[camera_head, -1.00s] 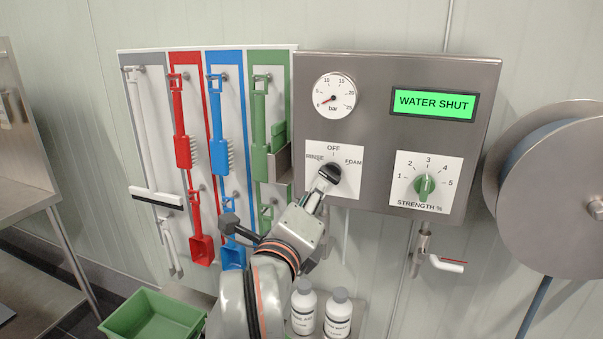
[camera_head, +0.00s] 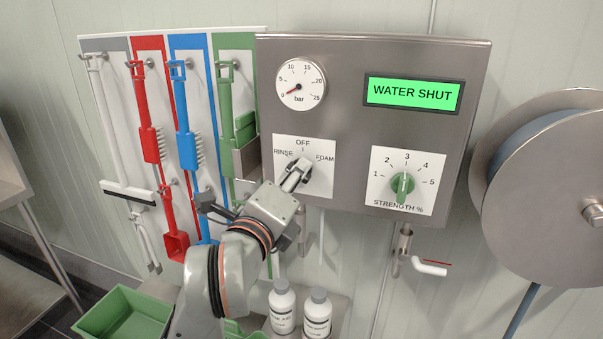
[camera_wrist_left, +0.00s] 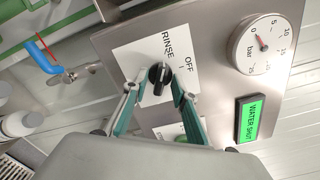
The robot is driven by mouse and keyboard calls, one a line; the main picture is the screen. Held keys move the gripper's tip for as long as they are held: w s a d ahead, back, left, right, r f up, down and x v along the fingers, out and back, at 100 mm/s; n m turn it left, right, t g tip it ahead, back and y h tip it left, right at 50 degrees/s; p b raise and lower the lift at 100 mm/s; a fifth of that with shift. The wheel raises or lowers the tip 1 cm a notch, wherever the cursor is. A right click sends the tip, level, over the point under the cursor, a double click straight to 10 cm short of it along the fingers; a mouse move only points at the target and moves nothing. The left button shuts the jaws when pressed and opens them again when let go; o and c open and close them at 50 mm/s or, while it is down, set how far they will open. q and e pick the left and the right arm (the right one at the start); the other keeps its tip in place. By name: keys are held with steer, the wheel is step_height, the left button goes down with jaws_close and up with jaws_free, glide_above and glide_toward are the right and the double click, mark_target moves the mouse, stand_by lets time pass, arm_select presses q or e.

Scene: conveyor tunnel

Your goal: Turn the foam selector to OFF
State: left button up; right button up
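The foam selector is a black knob (camera_head: 306,178) on a white plate marked RINSE, OFF and FOAM, on the steel panel (camera_head: 335,90). In the left wrist view the knob (camera_wrist_left: 160,74) shows clearly. Its ridge runs roughly up-down there, not toward the OFF mark at its right; which end is the pointer is unclear. My left gripper (camera_head: 296,176) is at the knob and covers part of it in the head view. In the left wrist view its two fingers (camera_wrist_left: 156,96) are apart, one on each side of the knob; contact cannot be told. My right gripper is out of view.
The panel also has a pressure gauge (camera_head: 300,84), a green display (camera_head: 413,92) reading WATER SHUT and a green strength knob (camera_head: 402,185). A tool board (camera_head: 101,90) hangs at left, a hose reel (camera_head: 560,190) at right. Two bottles (camera_head: 283,305) stand below.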

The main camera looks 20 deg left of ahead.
arm_select(q)
steer(key=shift+c, duration=0.4)
jaws_close()
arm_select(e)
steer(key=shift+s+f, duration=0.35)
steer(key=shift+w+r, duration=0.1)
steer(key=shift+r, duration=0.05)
